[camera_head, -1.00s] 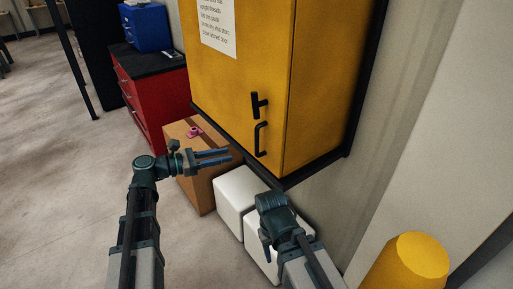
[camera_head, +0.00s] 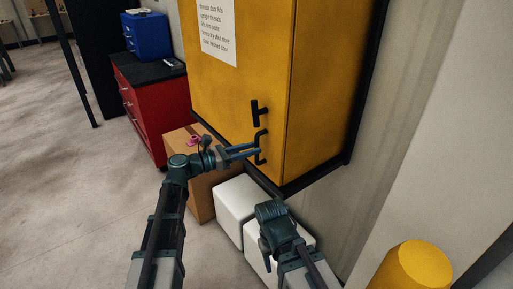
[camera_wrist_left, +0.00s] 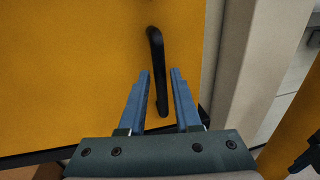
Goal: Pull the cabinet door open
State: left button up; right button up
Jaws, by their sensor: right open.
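The yellow cabinet (camera_head: 225,95) is mounted on the wall, its door shut. The door carries a black latch (camera_head: 258,112) and, below it, a black pull handle (camera_head: 261,146). My left gripper (camera_head: 257,148) is at the pull handle. In the left wrist view its two blue fingers (camera_wrist_left: 162,75) are open, with the handle (camera_wrist_left: 157,62) running between them; no clear grip shows. My right gripper (camera_head: 266,240) is low, in front of the white blocks and apart from the cabinet; its fingers are mostly hidden.
White blocks (camera_head: 236,205) and a cardboard box (camera_head: 200,200) stand under the cabinet. A red drawer chest (camera_head: 150,100) with a blue box (camera_head: 147,36) on top is at the left. A yellow post (camera_head: 415,268) stands at lower right. Floor at the left is clear.

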pick_arm(q)
jog(key=shift+x, duration=1.2)
grip_shut()
dwell(0.6)
